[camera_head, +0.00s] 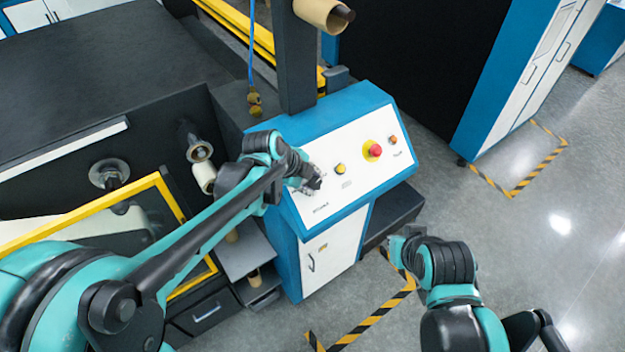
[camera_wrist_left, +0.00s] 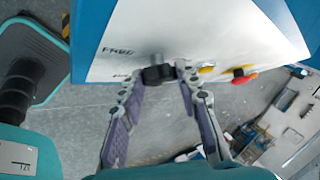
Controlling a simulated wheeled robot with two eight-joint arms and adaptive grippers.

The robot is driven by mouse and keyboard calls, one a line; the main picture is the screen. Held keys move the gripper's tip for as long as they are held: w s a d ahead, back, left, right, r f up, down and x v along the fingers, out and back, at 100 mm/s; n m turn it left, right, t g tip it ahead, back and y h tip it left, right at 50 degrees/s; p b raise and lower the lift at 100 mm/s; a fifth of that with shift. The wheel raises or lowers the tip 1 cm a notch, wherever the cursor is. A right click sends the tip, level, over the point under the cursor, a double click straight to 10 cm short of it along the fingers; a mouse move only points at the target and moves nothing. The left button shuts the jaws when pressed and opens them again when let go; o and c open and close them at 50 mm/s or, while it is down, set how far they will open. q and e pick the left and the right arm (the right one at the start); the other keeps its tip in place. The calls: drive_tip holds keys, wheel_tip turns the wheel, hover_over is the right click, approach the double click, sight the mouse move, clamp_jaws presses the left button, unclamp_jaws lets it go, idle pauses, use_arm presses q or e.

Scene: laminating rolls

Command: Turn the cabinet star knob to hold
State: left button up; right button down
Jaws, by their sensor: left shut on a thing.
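The cabinet (camera_head: 330,225) is blue with a sloping white control panel (camera_head: 365,165). The black star knob (camera_wrist_left: 158,74) sits on a short grey shaft at the panel's edge in the left wrist view. My left gripper (camera_head: 313,181) is at the left part of the panel, and hides most of the knob in the head view. In the left wrist view, its two fingers (camera_wrist_left: 160,78) are shut on the knob, one on each side. Small lettering lies beside the knob; which mark it points to is unclear. My right gripper (camera_head: 398,243) is in front of the cabinet, its jaws unclear.
A red button (camera_head: 375,150) on a yellow base, a yellow knob (camera_head: 340,169) and an orange button (camera_head: 392,140) stand on the panel. A yellow-framed guard (camera_head: 165,195) and rollers (camera_head: 200,150) are at left. Open floor (camera_head: 530,250) lies to the right.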

use_arm(q)
drive_tip(key=shift+w+m+g+y, duration=0.15)
drive_tip(key=shift+m+g+y, duration=0.25)
drive_tip(key=shift+m+g, duration=0.45)
drive_tip(key=o, duration=1.2)
drive_tip(key=shift+c, duration=0.2)
drive_tip(key=v, duration=1.2)
drive_tip(key=shift+w, duration=0.15)
